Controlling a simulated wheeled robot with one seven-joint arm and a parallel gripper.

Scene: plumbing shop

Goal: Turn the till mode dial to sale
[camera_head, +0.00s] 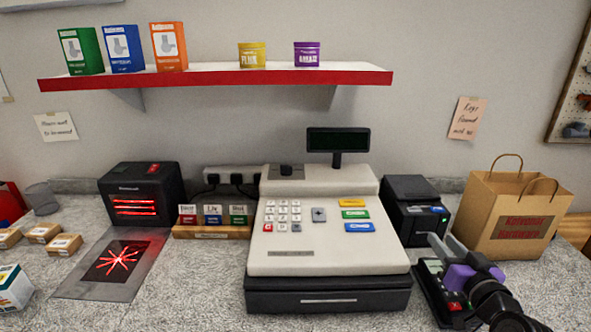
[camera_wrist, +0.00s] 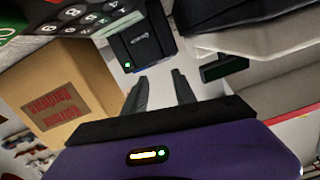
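The till (camera_head: 328,248) is a cream cash register with a black drawer, in the middle of the counter. A small dark knob (camera_head: 287,170), which looks like the mode dial, sits on the left of its raised back deck. Its markings are too small to read. My gripper (camera_head: 446,242) is right of the till, over the card terminal, well apart from the knob. In the wrist view my gripper (camera_wrist: 160,80) has its two fingers apart with nothing between them. Part of the till (camera_wrist: 255,22) shows at upper right there; the knob cannot be made out.
A black printer (camera_head: 413,210) and a paper bag (camera_head: 512,215) stand behind my gripper. The card terminal (camera_head: 432,270) lies under it. A customer display (camera_head: 338,140) rises behind the till. A scanner (camera_head: 141,195) and small card boxes (camera_head: 212,220) stand left. A shelf (camera_head: 220,77) hangs above.

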